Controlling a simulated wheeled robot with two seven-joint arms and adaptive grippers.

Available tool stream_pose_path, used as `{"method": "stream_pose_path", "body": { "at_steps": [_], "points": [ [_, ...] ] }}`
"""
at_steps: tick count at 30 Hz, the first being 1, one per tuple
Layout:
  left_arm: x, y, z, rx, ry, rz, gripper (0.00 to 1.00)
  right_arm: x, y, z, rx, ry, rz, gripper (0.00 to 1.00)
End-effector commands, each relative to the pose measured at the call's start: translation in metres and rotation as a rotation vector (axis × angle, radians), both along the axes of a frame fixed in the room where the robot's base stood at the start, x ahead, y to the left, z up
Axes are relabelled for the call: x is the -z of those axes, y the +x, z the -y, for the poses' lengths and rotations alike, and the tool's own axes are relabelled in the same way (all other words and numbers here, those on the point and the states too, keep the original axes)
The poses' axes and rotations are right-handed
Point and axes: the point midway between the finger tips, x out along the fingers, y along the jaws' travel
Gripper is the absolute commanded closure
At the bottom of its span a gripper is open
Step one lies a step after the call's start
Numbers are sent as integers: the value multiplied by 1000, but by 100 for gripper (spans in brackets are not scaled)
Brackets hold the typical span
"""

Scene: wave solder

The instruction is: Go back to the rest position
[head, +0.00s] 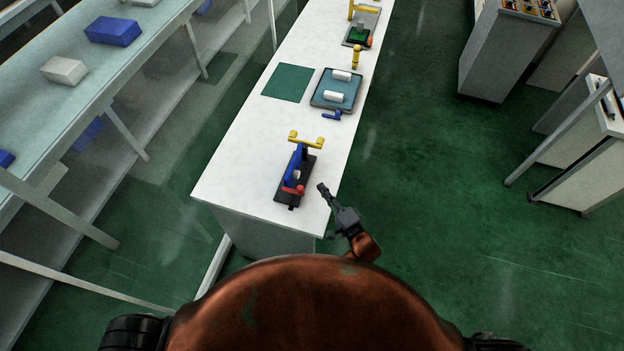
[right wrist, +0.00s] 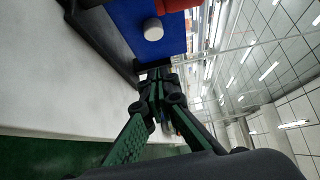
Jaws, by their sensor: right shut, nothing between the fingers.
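My right gripper (head: 322,188) is shut and empty. In the head view it is at the right edge of the white bench (head: 228,165), just right of a black-based fixture (head: 282,188) with a blue upright, a yellow cross handle and a red knob. A gap shows between gripper and fixture in that view. In the right wrist view the gripper's closed fingers (right wrist: 155,78) point toward the fixture's blue part (right wrist: 130,25), with a white round piece (right wrist: 153,29) and a red part beside it. My left gripper is not in view.
Farther along the bench are a green mat (head: 288,82), a tray (head: 322,104) with white cylinders, a small blue item (head: 332,115) and another yellow-handled fixture (head: 360,35). Shelving with boxes stands left. Grey cabinets (head: 505,50) stand right. The green floor (head: 430,180) between is clear.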

Motion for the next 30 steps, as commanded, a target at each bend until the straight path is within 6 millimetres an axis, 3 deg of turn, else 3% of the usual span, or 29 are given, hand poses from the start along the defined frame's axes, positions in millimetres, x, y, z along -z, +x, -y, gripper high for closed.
{"method": "stream_pose_path", "body": {
  "at_steps": [3,9,21,23,26,30],
  "points": [
    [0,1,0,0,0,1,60,0,-20,15,0,-1,1,100],
    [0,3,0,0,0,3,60,-1,-39,28,0,1,2,100],
    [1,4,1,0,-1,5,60,5,-43,34,5,-13,-1,100],
    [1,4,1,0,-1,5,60,18,-43,40,16,-47,-8,100],
    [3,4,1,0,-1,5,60,59,-45,59,46,-157,-28,100],
    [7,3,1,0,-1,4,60,146,-59,103,83,-400,-79,100]
  ]
}}
